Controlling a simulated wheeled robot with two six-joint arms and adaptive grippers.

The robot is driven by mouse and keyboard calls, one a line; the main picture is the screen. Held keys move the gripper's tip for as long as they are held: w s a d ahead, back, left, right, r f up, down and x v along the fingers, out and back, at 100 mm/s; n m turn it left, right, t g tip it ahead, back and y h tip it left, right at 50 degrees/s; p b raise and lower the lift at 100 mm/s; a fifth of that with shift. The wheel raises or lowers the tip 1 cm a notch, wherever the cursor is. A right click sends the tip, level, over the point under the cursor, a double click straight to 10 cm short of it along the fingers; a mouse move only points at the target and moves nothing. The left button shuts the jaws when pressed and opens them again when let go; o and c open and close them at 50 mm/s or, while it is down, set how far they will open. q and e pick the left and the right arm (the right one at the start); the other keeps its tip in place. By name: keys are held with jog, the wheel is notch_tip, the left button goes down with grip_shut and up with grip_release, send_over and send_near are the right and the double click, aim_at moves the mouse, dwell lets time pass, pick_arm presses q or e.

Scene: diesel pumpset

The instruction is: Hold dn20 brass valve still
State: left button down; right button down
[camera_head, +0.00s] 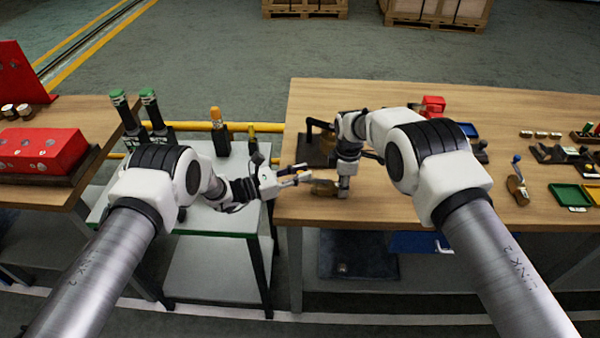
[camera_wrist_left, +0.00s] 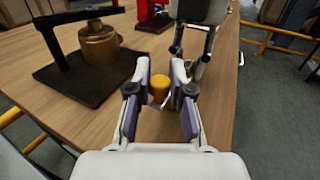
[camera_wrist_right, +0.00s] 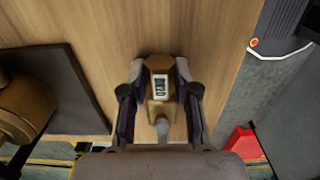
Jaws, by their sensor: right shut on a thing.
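The brass valve (camera_head: 323,188) is at the front left edge of the wooden table. My right gripper (camera_head: 343,192) reaches down over it and is shut on its body. In the right wrist view the brass body (camera_wrist_right: 157,65) sits between the fingertips, with a pale label or plate on its top. My left gripper (camera_head: 303,176) comes in from the left, beside the valve. In the left wrist view its fingers are apart, with a round yellow-brass end (camera_wrist_left: 159,85) seen between them; whether they touch it is unclear.
A dark plate with a brass-coloured pump part and black handle (camera_wrist_left: 98,45) stands behind the valve. A small side table (camera_head: 215,215) stands left, across a gap.

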pick_arm(q)
jog(key=shift+s+d, duration=0.1)
jog(key=shift+s+d+n+t+y, duration=0.1)
jog(key=shift+s+n+t+y, duration=0.35)
jog(key=shift+n+t+y, duration=0.45)
jog(key=shift+s+d+n+t+y, duration=0.1)
jog(key=shift+s+n+t+y, duration=0.3)
jog(key=shift+n+t, duration=0.55)
jog(key=shift+s+d+n+t+y, duration=0.15)
jog(key=shift+s+n+t+y, duration=0.3)
jog(key=shift+n+t+y, duration=0.35)
jog(key=shift+s+d+n+t+y, duration=0.15)
jog(key=shift+s+n+t+y, duration=0.3)
jog(key=shift+t+y, duration=0.55)
jog(key=c, duration=1)
grip_release()
jog(key=shift+a, duration=0.1)
jog(key=v, duration=1.2)
